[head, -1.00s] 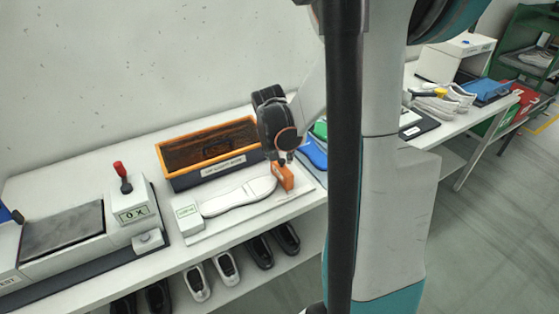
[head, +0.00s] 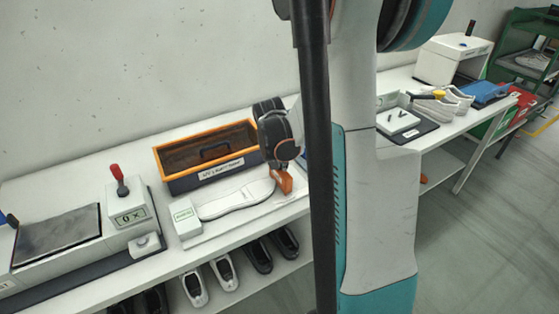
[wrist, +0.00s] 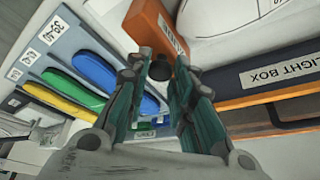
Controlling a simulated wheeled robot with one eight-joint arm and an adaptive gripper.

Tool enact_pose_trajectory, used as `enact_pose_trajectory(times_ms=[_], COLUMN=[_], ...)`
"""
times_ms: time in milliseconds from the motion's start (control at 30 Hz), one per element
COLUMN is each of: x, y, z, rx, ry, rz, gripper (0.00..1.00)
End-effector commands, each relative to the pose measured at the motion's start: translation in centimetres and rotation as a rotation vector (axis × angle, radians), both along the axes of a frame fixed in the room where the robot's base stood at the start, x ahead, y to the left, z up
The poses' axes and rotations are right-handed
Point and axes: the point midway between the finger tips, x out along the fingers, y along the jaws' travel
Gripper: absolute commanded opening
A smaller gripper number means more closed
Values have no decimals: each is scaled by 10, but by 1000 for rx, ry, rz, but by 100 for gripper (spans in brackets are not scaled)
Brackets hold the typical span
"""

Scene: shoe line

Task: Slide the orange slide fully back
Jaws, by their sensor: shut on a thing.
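The orange slide (head: 284,182) stands at the right end of a white measuring board (head: 245,221), close to the end of a white sole (head: 236,199). In the wrist view the orange slide (wrist: 146,27) shows as a long block with a pale label. A black knob (wrist: 160,69) on it sits between my fingertips. My gripper (wrist: 161,75) is shut on this knob, and in the head view my gripper (head: 280,168) is right above the slide. The sole also shows at the top of the wrist view (wrist: 220,18). Whether sole and slide touch cannot be told.
A box with an orange rim (head: 180,154) stands behind the board. Coloured insoles (wrist: 92,70) lie on a grey rack beside the slide. A white press with a red lever (head: 118,178) stands left.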

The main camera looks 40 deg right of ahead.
Motion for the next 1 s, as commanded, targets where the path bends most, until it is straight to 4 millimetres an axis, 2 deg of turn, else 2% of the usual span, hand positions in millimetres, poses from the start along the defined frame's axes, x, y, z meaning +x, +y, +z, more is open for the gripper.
enact_pose_trajectory(times_ms=[67,300,400,733,767,833,867,1000], x=[-1,-11,-14,-15,-15,-15,-15,-15], y=[-5,-47,-59,-64,-64,-64,-64,-63], z=[0,0,0,1,1,1,0,0], rx=[0,-1,0,-4,-4,-4,-4,-2], ry=[0,-1,-1,0,-1,0,0,0], rz=[-1,-4,-2,-1,-1,-1,-1,0], gripper=[0,0,0,0,24,40,43,43])
